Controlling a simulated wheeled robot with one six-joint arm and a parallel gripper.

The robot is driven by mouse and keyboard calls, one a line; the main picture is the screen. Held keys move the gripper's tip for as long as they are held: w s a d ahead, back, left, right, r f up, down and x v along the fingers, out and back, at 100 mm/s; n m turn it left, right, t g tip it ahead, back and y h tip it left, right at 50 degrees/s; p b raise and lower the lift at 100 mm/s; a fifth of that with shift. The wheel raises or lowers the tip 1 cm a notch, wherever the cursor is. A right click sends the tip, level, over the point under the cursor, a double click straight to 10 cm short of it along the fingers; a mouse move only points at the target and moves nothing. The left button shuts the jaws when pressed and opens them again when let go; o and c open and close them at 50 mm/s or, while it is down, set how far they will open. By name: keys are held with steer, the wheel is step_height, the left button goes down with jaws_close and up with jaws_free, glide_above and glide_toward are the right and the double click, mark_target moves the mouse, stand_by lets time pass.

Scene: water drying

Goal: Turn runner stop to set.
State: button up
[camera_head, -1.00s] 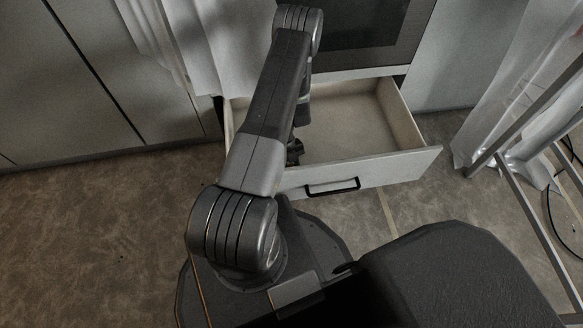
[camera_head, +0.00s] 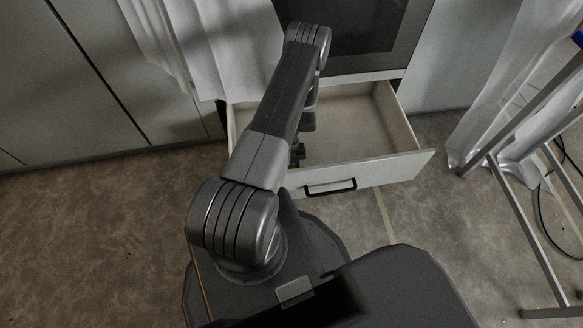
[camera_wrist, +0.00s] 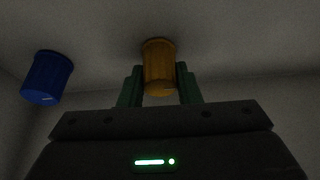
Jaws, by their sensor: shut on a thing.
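In the wrist view an orange-yellow cylindrical knob (camera_wrist: 159,58) sticks out from a pale surface. My gripper (camera_wrist: 159,80) has its green fingers on either side of this knob and is shut on it. A pale mark shows near the knob's lower end. A blue knob (camera_wrist: 47,78), also with a pale mark, sits to the left, apart from the gripper. No label tells which knob is the runner stop.
An oven (camera_head: 362,35) is above the drawer. White curtains (camera_head: 225,50) hang left of it, beside grey cabinet doors (camera_head: 60,90). A metal frame (camera_head: 525,225) stands at the right with white sheeting and a black cable. The floor (camera_head: 90,235) at the left is clear.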

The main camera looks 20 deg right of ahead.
steer(key=o, duration=1)
step_height(320, 180, up, 10)
steer(key=p, duration=0.6)
steer(key=shift+f, duration=0.1)
step_height(320, 180, down, 10)
steer(key=b, duration=0.6)
